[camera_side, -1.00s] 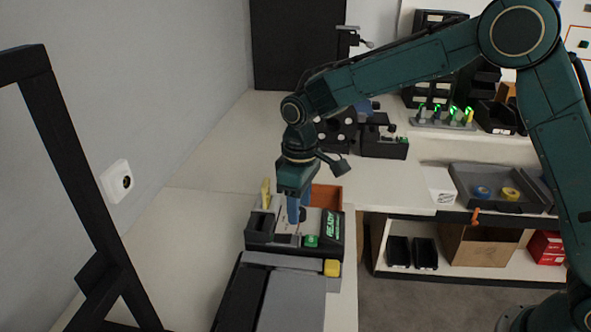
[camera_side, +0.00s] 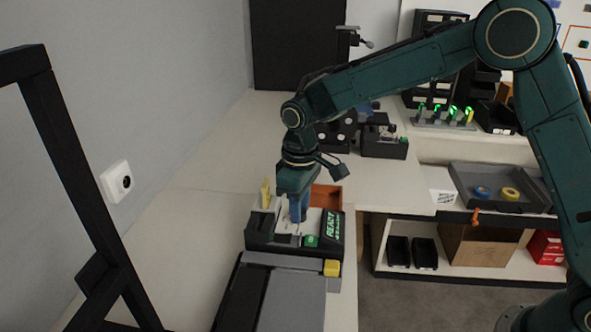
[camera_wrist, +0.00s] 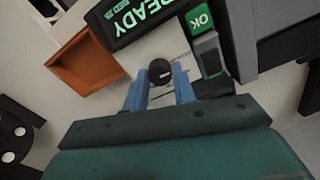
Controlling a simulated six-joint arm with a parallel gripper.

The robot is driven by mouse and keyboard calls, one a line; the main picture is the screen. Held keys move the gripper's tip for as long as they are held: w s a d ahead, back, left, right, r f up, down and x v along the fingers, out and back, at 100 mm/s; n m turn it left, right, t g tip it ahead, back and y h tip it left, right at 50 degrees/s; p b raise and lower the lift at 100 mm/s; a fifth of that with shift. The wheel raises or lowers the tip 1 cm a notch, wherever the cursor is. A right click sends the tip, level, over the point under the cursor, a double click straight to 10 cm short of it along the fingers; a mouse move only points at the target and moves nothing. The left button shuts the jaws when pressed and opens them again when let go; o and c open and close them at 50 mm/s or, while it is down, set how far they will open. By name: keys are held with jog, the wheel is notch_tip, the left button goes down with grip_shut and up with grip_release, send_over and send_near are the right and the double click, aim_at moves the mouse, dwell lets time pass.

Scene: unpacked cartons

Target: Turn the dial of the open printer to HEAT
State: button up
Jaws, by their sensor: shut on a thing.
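The printer (camera_side: 262,236) is a dark unit with a light top, standing on the bench in the side view. Its display (camera_side: 331,224) glows green and reads READY; it also shows in the wrist view (camera_wrist: 140,15). The dial (camera_wrist: 160,70) is a small round black knob with a light mark, seen in the wrist view between my blue fingertips. My gripper (camera_wrist: 160,82) points down over the printer's top and is shut on the dial; in the side view my gripper (camera_side: 299,218) hides the dial. I cannot read a HEAT label.
A green OK button (camera_wrist: 200,19) sits close beside the fingers. An orange-brown tray (camera_wrist: 85,62) stands beside the printer. A grey unit with a yellow block (camera_side: 332,267) stands in front. Black boxes (camera_side: 383,148) stand farther back, with clear bench between.

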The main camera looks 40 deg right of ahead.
jog(key=shift+m, duration=0.4)
jog(key=m, duration=0.3)
jog(key=shift+m, duration=0.3)
jog(key=m, duration=0.4)
jog(key=shift+r, duration=0.1)
jog(key=o, duration=1)
